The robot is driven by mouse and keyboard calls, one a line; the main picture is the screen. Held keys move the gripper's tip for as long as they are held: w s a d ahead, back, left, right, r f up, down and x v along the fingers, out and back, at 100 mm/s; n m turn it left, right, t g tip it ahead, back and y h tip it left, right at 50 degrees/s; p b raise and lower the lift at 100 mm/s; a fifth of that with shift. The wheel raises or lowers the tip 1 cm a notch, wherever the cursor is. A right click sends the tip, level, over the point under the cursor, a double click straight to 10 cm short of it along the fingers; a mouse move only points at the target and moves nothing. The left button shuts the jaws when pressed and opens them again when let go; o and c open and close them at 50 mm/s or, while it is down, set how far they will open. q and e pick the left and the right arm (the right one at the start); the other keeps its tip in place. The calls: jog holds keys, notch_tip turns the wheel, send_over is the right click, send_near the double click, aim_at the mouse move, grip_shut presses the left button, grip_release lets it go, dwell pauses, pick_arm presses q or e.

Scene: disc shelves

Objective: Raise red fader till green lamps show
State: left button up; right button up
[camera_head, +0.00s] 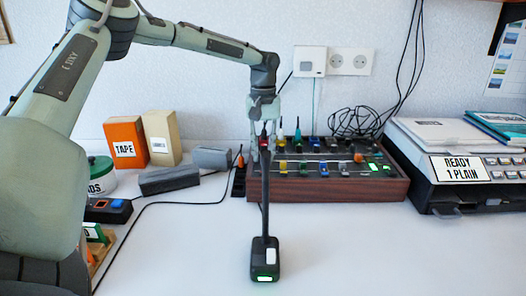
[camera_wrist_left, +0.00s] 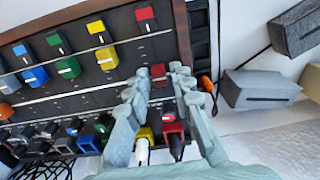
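The mixer (camera_head: 330,190), with a wooden front, stands against the wall. My left gripper (camera_head: 264,115) reaches down over its left end. In the left wrist view, my left gripper's fingers (camera_wrist_left: 159,82) stand on both sides of the red fader (camera_wrist_left: 158,73), close against its cap, and appear shut on it. I cannot make out lit green lamps for the red channel. My right gripper is out of view.
The microphone base (camera_head: 265,262), showing a small green light, stands in front; its neck (camera_head: 265,195) rises before my gripper. Grey blocks (camera_head: 170,179) and boxes (camera_head: 125,143) stand left. The front table is clear on the right.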

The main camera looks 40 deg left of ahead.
pick_arm(q)
notch_tip(320, 180, up, 12)
dwell(0.4)
dwell(0.5)
